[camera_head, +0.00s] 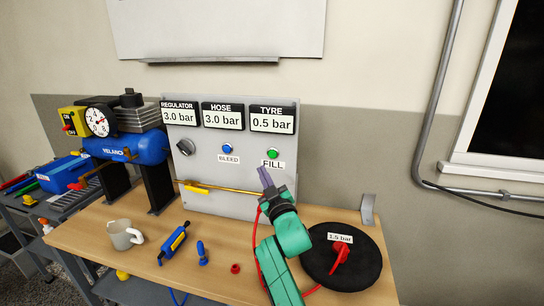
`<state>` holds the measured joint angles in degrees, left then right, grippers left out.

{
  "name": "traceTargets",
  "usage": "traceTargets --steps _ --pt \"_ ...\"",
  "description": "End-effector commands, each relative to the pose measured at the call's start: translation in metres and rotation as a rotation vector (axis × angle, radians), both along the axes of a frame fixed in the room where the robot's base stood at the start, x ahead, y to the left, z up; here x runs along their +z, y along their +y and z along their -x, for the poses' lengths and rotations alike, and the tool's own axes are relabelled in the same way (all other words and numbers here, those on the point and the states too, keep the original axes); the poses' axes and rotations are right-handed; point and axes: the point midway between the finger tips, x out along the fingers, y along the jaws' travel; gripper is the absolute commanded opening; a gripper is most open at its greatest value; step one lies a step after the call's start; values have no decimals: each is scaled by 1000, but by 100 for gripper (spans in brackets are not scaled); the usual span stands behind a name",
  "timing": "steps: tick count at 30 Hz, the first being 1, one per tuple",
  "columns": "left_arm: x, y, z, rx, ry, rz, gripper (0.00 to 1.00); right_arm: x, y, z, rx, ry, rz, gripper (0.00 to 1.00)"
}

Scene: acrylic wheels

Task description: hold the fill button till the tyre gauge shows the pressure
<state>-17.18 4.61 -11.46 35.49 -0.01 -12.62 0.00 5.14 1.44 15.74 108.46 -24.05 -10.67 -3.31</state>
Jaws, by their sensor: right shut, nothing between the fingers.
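The green fill button (272,153) sits on the grey panel (240,187), above the label FILL. The tyre gauge (272,120) at the panel's upper right reads 0.5 bar. The regulator (180,116) and hose (223,116) displays both read 3.0 bar. A blue bleed button (227,148) is left of the fill button. My right gripper (264,174) is shut and empty, its tips just below the fill button, apparently apart from it. The black tyre (362,274) lies on the bench with a 1.5 bar tag (340,238). My left gripper is not in view.
A blue compressor (140,148) stands at the left of the wooden bench (100,213). A mug (123,235), a blue-yellow tool (173,243), a small blue part (202,253) and a red cap (235,268) lie in front. A red hose runs by my right arm.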

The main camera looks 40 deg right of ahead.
Motion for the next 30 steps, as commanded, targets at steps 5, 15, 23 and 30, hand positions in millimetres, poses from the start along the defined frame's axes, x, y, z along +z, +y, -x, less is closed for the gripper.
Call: traceTargets --steps 5,15,23,30 --pt "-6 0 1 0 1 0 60 0 -22 -15 -1 0 5 0" --pt "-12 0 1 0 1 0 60 0 -58 -39 -1 0 1 0" --pt "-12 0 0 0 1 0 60 1 -62 -42 -1 0 0 0" --pt "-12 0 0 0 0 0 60 0 -62 -42 -1 0 0 0"
